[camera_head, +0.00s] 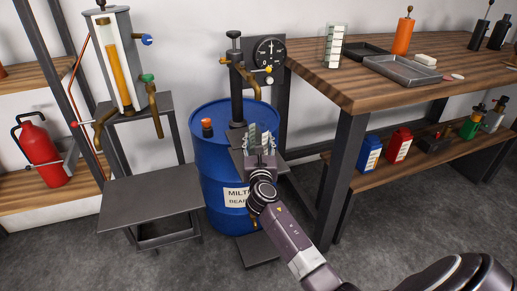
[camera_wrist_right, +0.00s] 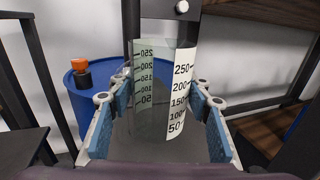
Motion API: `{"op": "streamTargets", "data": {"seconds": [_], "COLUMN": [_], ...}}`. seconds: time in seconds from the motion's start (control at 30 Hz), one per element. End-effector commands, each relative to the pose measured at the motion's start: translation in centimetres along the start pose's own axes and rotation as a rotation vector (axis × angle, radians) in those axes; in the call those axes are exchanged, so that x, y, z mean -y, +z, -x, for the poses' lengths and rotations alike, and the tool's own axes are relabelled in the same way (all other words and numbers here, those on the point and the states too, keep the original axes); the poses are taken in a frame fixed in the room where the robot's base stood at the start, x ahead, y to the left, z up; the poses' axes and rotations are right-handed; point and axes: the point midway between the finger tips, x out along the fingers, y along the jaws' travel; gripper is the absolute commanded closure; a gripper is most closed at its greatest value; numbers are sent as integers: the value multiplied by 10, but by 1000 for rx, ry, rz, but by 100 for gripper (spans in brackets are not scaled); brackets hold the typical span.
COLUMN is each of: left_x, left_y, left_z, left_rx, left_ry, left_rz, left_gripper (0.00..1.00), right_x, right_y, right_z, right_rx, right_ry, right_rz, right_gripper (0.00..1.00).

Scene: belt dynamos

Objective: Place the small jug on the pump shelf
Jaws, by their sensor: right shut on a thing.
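The small jug (camera_wrist_right: 160,95) is clear, with a white scale strip marked 50 to 250, and stands upright between the blue-padded fingers of my right gripper (camera_wrist_right: 158,125). In the head view my right gripper (camera_head: 260,152) holds the jug (camera_head: 257,137) in front of the blue drum, below the pump's brass spout. A dark grey plate, which looks like the pump shelf (camera_head: 238,160), shows beside and under the gripper. I cannot tell whether the jug's base touches it, as the gripper hides that spot. My left gripper is not in view.
The blue drum (camera_head: 211,150) with an orange-capped fitting stands behind. A black pump column with a round dial (camera_head: 270,52) rises above. A wooden workbench (camera_head: 400,80) is on the right, holding a taller scaled vessel (camera_head: 334,45). A bare grey stand (camera_head: 150,200) is on the left.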

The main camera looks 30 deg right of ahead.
Motion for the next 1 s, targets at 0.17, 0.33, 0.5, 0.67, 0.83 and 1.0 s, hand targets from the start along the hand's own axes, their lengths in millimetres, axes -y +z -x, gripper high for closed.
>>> {"op": "streamTargets", "data": {"seconds": [0.17, 0.33, 0.5, 0.67, 0.83, 1.0], "left_x": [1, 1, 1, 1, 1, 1], "left_y": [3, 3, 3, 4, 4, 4], "left_z": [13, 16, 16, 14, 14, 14], "left_rx": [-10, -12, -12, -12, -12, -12], "left_ry": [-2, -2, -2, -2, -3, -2], "left_rz": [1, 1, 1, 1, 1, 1], "left_gripper": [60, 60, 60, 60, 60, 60], "right_x": [0, 0, 0, 0, 0, 0], "right_y": [-20, -26, -25, -28, -29, -29], "right_z": [0, 0, 0, 0, 1, 1], "right_rx": [-1, 1, 1, 1, -1, -1], "right_ry": [-1, 0, 0, 0, 0, 0], "right_rz": [-2, -1, -1, 0, -1, -1], "right_gripper": [85, 85, 85, 85, 40, 37]}}
